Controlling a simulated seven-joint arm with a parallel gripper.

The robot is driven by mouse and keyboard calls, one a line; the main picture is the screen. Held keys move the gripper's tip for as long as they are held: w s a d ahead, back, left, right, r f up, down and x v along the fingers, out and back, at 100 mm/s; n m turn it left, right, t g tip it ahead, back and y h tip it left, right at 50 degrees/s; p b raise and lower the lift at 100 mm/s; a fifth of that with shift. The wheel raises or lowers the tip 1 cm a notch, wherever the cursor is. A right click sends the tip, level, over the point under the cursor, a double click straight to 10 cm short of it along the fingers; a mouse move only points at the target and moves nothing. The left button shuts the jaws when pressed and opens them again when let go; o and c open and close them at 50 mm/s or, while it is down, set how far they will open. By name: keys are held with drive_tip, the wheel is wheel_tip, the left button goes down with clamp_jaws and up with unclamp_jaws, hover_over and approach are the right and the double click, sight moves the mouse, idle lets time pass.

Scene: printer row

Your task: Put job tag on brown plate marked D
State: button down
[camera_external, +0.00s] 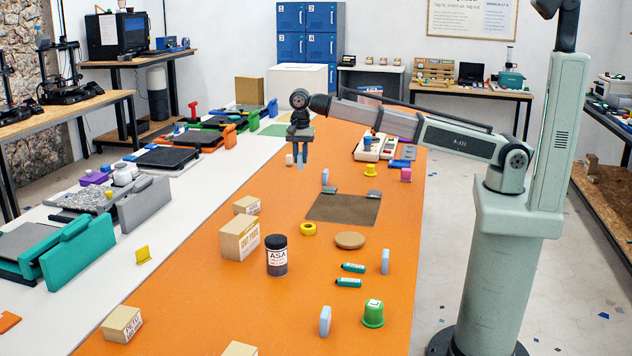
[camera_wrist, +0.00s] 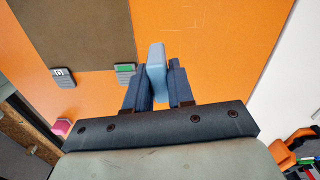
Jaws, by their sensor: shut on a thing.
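My gripper (camera_external: 301,158) hangs over the far part of the orange table, fingers pointing down. In the wrist view my gripper (camera_wrist: 153,85) is shut on a light blue tag (camera_wrist: 155,62), which sticks out between its dark blue fingers. The brown plate (camera_external: 344,209) lies flat on the table, to the right of my gripper and nearer the camera. In the wrist view the brown plate (camera_wrist: 75,30) is at the upper left, apart from the held tag. Two small grey clips sit along its edge, one with a green top (camera_wrist: 125,70).
Similar light blue pieces stand near the plate (camera_external: 325,176), at the right edge (camera_external: 385,261) and at the front (camera_external: 325,321). A yellow ring (camera_external: 308,229), round brown disc (camera_external: 349,240), dark jar (camera_external: 277,256) and cardboard box (camera_external: 239,238) stand nearer the camera.

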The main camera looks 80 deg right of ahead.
drive_tip(key=s+a, duration=0.3)
drive_tip(key=s, duration=0.6)
drive_tip(key=m, duration=0.2)
hover_over(346, 205)
wheel_tip(346, 205, down, 2)
drive_tip(key=shift+d+f, duration=0.1)
drive_tip(key=shift+f, duration=4.65)
drive_tip(key=c, duration=1.4)
unclamp_jaws()
drive_tip(key=shift+f, duration=0.15)
drive_tip(key=o, duration=0.4)
drive_tip(key=shift+r, duration=6.15)
